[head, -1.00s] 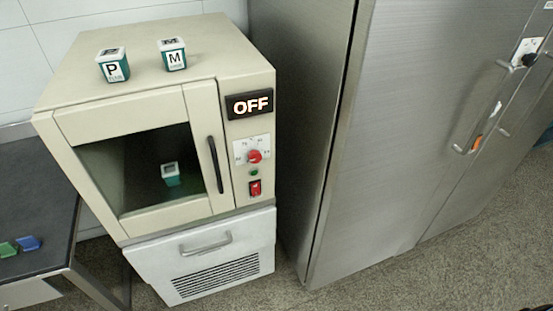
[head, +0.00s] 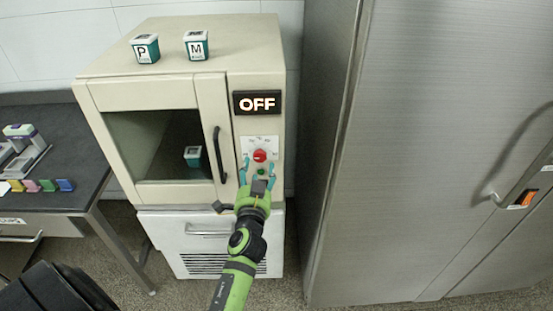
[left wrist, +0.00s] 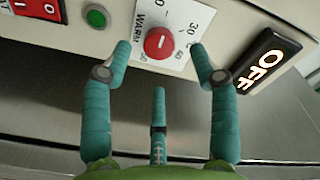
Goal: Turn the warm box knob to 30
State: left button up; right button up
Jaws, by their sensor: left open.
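The warm box (head: 148,95) is a beige cabinet with a dark window and a black door handle. Its red round knob (head: 260,155) sits on a white dial plate, below a display (head: 257,103) that reads OFF. In the left wrist view the knob (left wrist: 159,43) shows a short white mark, and the dial plate (left wrist: 178,14) shows "WARM" and "30". My left gripper (head: 258,168) is open in front of the knob, its two teal side fingers on either side of it. A third finger lies below. Contact with the knob cannot be told. My right gripper is not in view.
Cups P (head: 145,48) and M (head: 196,45) stand on the box top; another cup (head: 193,156) is inside. A green button (left wrist: 96,17) and red switch (left wrist: 38,5) are near the knob. A dark table (head: 85,150) stands left, a steel cabinet (head: 430,130) right.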

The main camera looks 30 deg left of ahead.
aim_at(260, 158)
pick_arm(q)
jog(key=x, duration=0.4)
jog(key=shift+w+a, duration=0.1)
jog(key=shift+a, duration=0.05)
jog(key=shift+w+a, duration=0.1)
jog(key=shift+w, duration=0.4)
jog(key=shift+a, duration=0.1)
jog(key=c, duration=1.1)
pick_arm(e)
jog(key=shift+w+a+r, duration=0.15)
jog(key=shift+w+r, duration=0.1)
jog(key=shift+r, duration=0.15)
